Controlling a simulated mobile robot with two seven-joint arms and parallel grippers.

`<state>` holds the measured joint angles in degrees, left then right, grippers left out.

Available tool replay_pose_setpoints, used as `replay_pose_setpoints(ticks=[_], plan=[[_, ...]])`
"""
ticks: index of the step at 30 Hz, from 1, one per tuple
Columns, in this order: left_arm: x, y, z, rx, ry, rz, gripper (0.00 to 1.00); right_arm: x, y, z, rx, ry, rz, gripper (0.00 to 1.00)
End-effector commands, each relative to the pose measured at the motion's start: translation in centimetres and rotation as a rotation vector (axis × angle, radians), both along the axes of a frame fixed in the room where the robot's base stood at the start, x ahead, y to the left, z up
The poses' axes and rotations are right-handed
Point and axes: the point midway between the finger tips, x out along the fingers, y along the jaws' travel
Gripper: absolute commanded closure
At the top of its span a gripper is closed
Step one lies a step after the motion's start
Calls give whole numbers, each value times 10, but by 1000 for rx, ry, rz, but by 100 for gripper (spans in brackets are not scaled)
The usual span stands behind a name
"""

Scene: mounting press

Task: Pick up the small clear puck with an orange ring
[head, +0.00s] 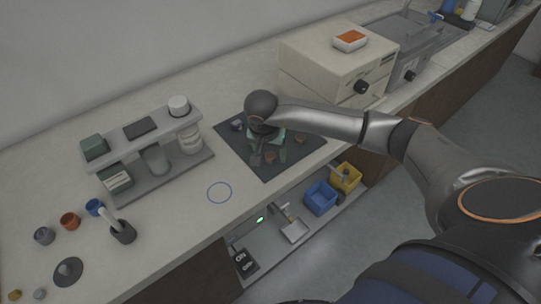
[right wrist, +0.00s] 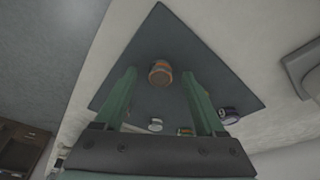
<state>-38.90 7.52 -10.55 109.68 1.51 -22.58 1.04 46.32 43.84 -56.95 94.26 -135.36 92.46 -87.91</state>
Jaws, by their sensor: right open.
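A small puck with an orange band (right wrist: 160,73) stands on the dark mat (right wrist: 165,30) in the right wrist view. Its top looks pale brownish; how clear it is I cannot tell. My right gripper (right wrist: 159,73) is open, with its two green fingers on either side of the puck and apart from it. How far the tips are above the mat is unclear. My left gripper is not in view.
A grey stand (head: 150,175) is to the left, a beige box (head: 335,70) behind.

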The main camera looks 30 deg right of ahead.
Motion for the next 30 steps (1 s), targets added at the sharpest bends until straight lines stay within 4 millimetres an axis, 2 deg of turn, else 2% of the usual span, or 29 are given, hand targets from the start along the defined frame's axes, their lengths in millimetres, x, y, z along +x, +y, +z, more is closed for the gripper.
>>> replay_pose_setpoints(ticks=[6, 25, 30], plan=[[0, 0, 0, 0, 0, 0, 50, 0, 0, 0, 1, -1, 0, 29], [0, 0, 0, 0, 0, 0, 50, 0, 0, 0, 1, -1, 0, 100], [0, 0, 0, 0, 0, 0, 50, 0, 0, 0, 1, -1, 0, 100]])
